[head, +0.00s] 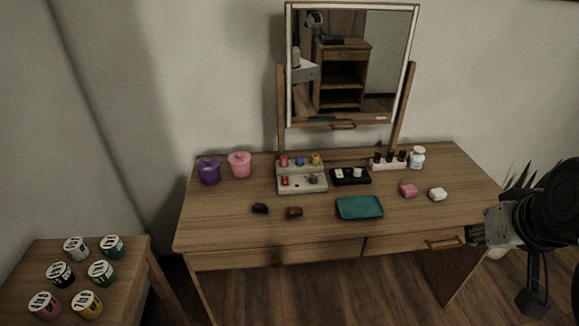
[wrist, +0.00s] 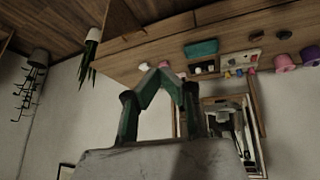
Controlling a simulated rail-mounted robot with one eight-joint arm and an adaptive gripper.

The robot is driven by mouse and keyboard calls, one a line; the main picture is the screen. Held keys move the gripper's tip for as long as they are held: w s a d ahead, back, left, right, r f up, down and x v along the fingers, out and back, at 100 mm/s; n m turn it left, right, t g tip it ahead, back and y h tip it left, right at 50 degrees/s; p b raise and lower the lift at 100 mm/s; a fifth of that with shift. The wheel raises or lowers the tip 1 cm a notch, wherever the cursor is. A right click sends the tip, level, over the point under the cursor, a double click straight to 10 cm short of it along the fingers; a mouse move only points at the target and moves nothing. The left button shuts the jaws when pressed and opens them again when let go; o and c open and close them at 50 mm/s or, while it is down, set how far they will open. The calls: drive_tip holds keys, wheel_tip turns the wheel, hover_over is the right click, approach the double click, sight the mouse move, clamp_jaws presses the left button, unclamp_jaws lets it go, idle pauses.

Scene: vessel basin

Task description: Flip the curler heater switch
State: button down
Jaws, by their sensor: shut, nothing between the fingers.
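The curler heater (head: 302,186) is a beige stepped box at the back of the wooden vanity table, left of the middle. Pink, blue and yellow curlers stand on its upper step. Its lower front has a small red switch (head: 285,181) at left and a dark grey knob (head: 313,179) at right; the switch position is too small to tell. The heater also shows upside down in the wrist view (wrist: 238,62). My gripper (head: 474,235) is at the table's right front, far from the heater. In the wrist view its green fingers (wrist: 163,68) meet at the tips, empty.
A black tray (head: 350,183) stands right of the heater, with a teal tray (head: 359,207) in front. Purple (head: 209,174) and pink pots (head: 240,167) stand left. A framed mirror (head: 350,70) rises behind.

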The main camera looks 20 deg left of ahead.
drive_tip(key=w+a+r+n+g+p, duration=0.1)
drive_tip(key=w+a+r+n, duration=0.25)
drive_tip(key=w, duration=0.35)
drive_tip(key=w+a+r+n, duration=0.2)
drive_tip(key=w+a, duration=0.3)
drive_tip(key=w, duration=0.1)
drive_tip(key=n+g+p, duration=0.3)
drive_tip(key=n+g, duration=0.1)
drive_tip(key=n, duration=1.1)
hover_over(285, 177)
drive_tip(key=s, duration=0.2)
wheel_tip(285, 177, down, 18)
drive_tip(key=f, duration=0.4)
drive_tip(key=w+f, duration=0.1)
drive_tip(key=f, duration=0.8)
drive_tip(key=shift+w+f, duration=0.35)
drive_tip(key=shift+f, duration=0.05)
